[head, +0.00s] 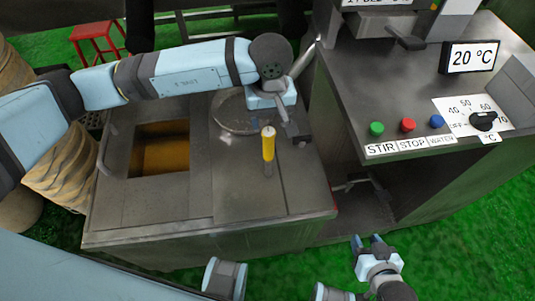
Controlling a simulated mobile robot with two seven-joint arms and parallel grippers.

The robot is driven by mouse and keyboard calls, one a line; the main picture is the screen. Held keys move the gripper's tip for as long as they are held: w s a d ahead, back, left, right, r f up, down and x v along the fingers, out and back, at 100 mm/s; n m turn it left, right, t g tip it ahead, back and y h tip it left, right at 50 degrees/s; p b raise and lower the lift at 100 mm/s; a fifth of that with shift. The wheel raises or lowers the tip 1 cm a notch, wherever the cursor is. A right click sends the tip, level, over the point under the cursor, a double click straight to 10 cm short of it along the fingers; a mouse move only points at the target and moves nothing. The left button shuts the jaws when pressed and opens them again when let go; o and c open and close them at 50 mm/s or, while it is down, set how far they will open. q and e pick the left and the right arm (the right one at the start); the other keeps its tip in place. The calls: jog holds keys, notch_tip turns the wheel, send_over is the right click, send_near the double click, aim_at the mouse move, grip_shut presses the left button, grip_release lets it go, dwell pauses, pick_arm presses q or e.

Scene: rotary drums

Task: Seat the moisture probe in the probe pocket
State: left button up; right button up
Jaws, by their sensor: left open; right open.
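The probe appears to be the yellow-handled rod (268,146) with a pale top, standing roughly upright on the grey worktop in the middle of the view. A thin grey part shows below its handle. I cannot tell whether its lower end is in a pocket, and I cannot make out the probe pocket. My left gripper (291,127) is open and empty, just to the right of and behind the yellow handle, apparently apart from it. My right gripper (369,242) is open and empty at the lower right, in front of the worktop.
The worktop (230,200) has a square opening (160,150) with amber contents and a round plate (232,115) partly behind my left arm. A control panel (405,120) with buttons, a dial and a 20 °C display (470,57) stands right. A red stool (97,38) is at back left.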

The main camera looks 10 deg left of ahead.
aim_at(269, 139)
pick_arm(q)
jog(key=shift+f, duration=0.85)
jog(key=shift+s+f, duration=0.2)
jog(key=shift+f, duration=1.2)
jog(key=shift+s+f, duration=0.2)
jog(key=shift+f, duration=1.15)
grip_shut()
